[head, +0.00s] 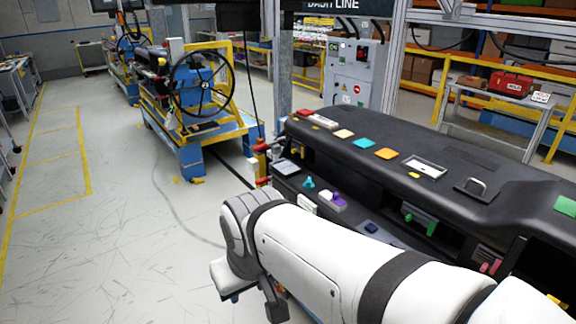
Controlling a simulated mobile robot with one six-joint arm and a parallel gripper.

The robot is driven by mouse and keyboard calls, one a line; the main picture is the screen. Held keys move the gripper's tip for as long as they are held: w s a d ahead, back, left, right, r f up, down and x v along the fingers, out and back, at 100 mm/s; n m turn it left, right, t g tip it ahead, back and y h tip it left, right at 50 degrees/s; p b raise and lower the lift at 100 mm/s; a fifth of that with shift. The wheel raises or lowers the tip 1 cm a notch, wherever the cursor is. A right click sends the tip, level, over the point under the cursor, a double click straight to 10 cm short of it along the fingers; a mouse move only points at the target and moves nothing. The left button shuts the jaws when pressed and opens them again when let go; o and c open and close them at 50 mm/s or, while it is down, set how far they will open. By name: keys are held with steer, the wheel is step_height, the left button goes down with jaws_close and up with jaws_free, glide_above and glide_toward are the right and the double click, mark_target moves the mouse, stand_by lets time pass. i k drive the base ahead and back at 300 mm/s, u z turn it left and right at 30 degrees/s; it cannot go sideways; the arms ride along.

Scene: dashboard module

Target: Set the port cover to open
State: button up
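The black dashboard module (455,210) runs from the centre to the right edge. I cannot tell for sure which of its small parts is the port cover. A white-framed panel (425,167) and a black plate with a raised handle (476,187) are set on its top. My white arm crosses the lower middle in front of the dash, with its wrist left of the dash. Only part of my gripper (274,300) seems to show, dark, at the bottom below the wrist. Its fingers cannot be made out. It appears apart from the dashboard.
Orange (387,153), cyan (363,143) and green (565,205) pads lie on the dash top. A lower ledge holds small parts, including a purple-topped block (334,201). A grey control cabinet (354,72) stands behind. Open floor (110,250) lies to the left.

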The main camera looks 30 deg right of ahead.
mark_target(340, 202)
steer(key=z, duration=0.4)
steer(key=i, duration=0.95)
steer(key=z, duration=0.55)
steer(key=k, duration=0.85)
steer(key=z, duration=0.2)
steer(key=i, duration=0.85)
steer(key=u, duration=0.05)
